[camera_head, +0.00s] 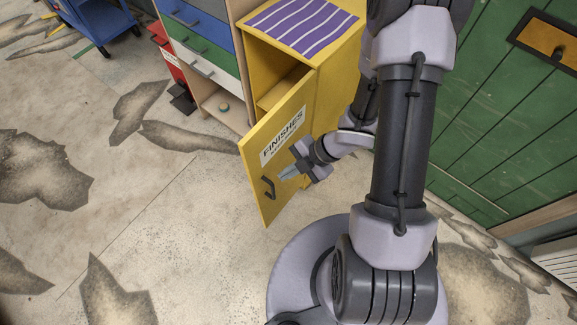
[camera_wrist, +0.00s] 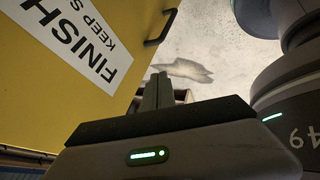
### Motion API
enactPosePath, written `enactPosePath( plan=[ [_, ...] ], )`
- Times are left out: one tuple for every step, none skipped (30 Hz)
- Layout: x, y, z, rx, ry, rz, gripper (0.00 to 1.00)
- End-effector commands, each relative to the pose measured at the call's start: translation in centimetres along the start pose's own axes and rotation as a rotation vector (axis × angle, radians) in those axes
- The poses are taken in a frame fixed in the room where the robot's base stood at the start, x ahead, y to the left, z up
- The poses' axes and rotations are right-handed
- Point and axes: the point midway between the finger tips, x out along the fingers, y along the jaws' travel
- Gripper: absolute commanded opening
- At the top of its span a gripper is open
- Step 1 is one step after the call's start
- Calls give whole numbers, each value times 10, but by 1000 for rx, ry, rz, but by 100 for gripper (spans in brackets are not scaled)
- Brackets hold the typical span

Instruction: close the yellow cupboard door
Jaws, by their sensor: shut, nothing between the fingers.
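The yellow cupboard door (camera_head: 275,170) stands open, swung out from the yellow cupboard (camera_head: 330,95). It carries a white "FINISHES" label and a dark bar handle (camera_head: 268,188) near its free edge. My gripper (camera_head: 286,173) is shut and empty, in front of the door's labelled face, between label and handle in the head view. In the wrist view the door (camera_wrist: 95,35) fills the upper left, with the handle (camera_wrist: 161,28) at its right edge. The shut fingers (camera_wrist: 157,92) point toward the floor beyond the door's edge. Whether they touch the door, I cannot tell.
A drawer unit (camera_head: 205,50) with grey, blue, green and white fronts adjoins the cupboard. A red cabinet (camera_head: 168,50) and a blue cart (camera_head: 100,18) stand farther left. A green plank wall (camera_head: 500,110) is at right. The stained floor (camera_head: 180,215) left of the door is clear.

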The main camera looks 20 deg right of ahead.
Motion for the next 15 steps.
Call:
enactPosePath(
  plan=[
    [17, -3, 2, -2, 2, -2, 0],
    [23, -3, 2, -2, 1, -2, 0],
    [32, -3, 2, -2, 1, -2, 0],
    [39, -3, 3, -1, 1, -2, 0],
    [45, -3, 2, -2, 1, -2, 0],
    [53, -3, 2, -2, 1, -2, 0],
    [59, -3, 2, -1, 0, -2, 0],
    [60, 4, 2, -4, -2, 0, 0],
    [62, 12, 2, -5, -3, 0, 0],
    [63, 16, 1, -3, -3, 0, 0],
    [65, 20, 1, -4, -3, 0, 0],
    [67, 24, 1, -4, -3, 0, 0],
    [68, 27, 1, -2, -3, 0, 0],
    [69, 29, 1, -1, -3, -1, 0],
    [70, 32, 1, -1, -4, 0, 0]
  ],
)
